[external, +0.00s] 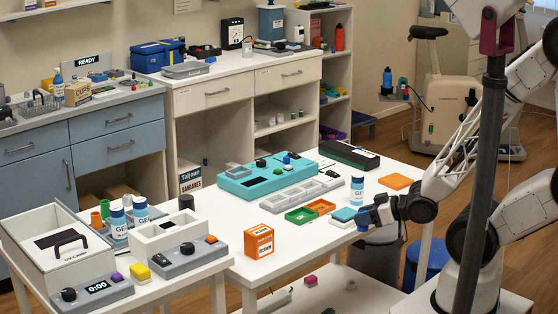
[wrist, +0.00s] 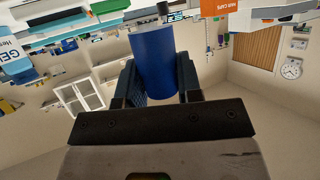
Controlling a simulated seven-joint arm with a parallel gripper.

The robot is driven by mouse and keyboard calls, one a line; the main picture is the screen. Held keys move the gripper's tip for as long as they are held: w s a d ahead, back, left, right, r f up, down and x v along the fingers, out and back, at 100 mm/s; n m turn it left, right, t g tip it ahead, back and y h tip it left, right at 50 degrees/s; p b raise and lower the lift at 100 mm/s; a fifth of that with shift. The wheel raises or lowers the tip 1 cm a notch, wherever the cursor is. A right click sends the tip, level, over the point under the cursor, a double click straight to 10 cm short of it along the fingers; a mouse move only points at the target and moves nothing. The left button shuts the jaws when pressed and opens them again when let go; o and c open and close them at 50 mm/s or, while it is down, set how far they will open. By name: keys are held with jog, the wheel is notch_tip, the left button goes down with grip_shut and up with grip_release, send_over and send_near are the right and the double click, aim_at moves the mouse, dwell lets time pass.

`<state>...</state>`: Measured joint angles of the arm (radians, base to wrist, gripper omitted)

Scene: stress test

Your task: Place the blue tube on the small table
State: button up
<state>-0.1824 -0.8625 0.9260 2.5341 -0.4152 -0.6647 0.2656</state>
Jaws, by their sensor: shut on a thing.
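My gripper (external: 378,213) is at the right front edge of the middle white table (external: 215,206), its fingers toward the left. In the wrist view my gripper (wrist: 157,85) is shut on the blue tube (wrist: 153,58), a plain dark-blue cylinder between the two dark fingers. The tube shows only as a small blue patch (external: 364,219) in the external view, partly hidden by the fingers. A smaller white table (external: 190,285) stands at the front left, bearing grey devices and bottles. I cannot tell for certain which surface is the small table.
Near my gripper on the middle table are a teal-topped block (external: 342,217), a GEL bottle (external: 357,189), an orange pad (external: 395,181) and small green (external: 300,215) and orange trays. An orange box (external: 259,244) stands at the front. Bare tabletop lies between it and the trays.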

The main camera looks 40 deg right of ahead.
jog(key=shift+s+f, duration=0.35)
jog(key=shift+s, duration=0.4)
jog(key=shift+w+a, duration=0.15)
jog(key=shift+w, duration=0.1)
jog(key=shift+w+a, duration=0.25)
jog(key=shift+w, duration=0.5)
jog(key=shift+w+f, duration=0.1)
jog(key=shift+w, duration=0.2)
jog(key=w+a, duration=0.1)
jog(key=w, duration=0.2)
jog(key=w+a, duration=0.1)
jog(key=w, duration=0.3)
jog(key=w+a+f, duration=0.1)
jog(key=w, duration=0.3)
jog(key=shift+a, duration=0.3)
jog(key=shift+w, duration=0.1)
jog(key=shift+w+a+f, duration=0.1)
jog(key=shift+w+a, duration=0.15)
jog(key=shift+w, duration=0.35)
jog(key=shift+w+f, duration=0.15)
jog(key=shift+f, duration=1.45)
jog(key=shift+f, duration=0.2)
